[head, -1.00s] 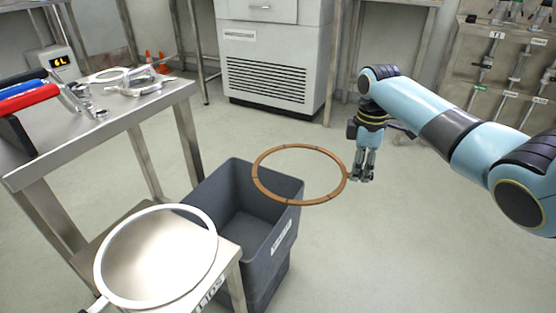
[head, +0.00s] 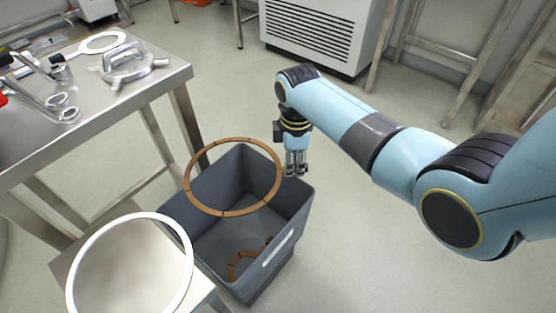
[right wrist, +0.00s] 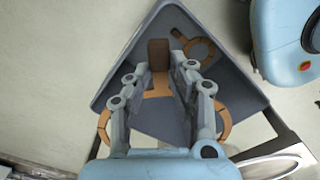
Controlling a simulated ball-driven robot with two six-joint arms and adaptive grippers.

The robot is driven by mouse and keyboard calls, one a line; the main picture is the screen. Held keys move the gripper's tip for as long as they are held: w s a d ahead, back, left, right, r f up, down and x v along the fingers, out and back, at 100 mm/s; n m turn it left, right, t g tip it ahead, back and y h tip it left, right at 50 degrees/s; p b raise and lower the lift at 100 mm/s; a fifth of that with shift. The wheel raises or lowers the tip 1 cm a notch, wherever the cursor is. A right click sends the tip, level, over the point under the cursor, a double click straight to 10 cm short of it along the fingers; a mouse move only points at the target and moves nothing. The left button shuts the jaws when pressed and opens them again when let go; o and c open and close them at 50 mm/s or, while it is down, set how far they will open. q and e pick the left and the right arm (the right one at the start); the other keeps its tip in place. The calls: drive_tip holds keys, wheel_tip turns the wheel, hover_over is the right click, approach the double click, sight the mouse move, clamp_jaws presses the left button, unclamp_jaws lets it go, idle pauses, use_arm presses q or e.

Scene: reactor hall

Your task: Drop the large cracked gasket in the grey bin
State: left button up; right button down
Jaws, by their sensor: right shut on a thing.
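A large brown ring gasket (head: 222,213) is held up over the open grey bin (head: 303,212) in the head view. My right gripper (head: 296,172) is shut on the ring's right edge, above the bin's far right rim. Dark marks cross the ring; I cannot tell which is a crack. In the right wrist view the held edge (right wrist: 158,56) sits between the fingers, and the bin (right wrist: 240,92) opens below. A smaller brown ring (head: 238,268) lies on the bin floor. My left gripper is not in view.
Floor right of the bin is clear.

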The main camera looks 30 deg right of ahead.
sight(278, 184)
drive_tip(key=shift+n, duration=0.3)
drive_tip(key=a, duration=0.1)
drive_tip(key=s+a, duration=0.1)
drive_tip(key=a, duration=0.3)
drive_tip(key=shift+s+a+f+p, duration=0.1)
drive_tip(key=shift+s+p, duration=0.15)
drive_tip(key=shift+p, duration=0.1)
wheel_tip(278, 184, down, 4)
drive_tip(key=b, duration=0.3)
drive_tip(key=shift+r, duration=0.25)
wheel_tip(278, 184, down, 2)
drive_tip(key=b, duration=0.2)
drive_tip(key=shift+b, duration=0.3)
use_arm(q)
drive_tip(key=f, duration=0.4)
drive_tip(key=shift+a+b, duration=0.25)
drive_tip(key=shift+b, duration=0.05)
use_arm(e)
drive_tip(key=shift+f, duration=0.25)
drive_tip(key=c, duration=1.1)
unclamp_jaws()
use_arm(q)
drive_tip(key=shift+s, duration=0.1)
use_arm(e)
wheel_tip(278, 184, up, 12)
drive_tip(key=shift+r, duration=0.1)
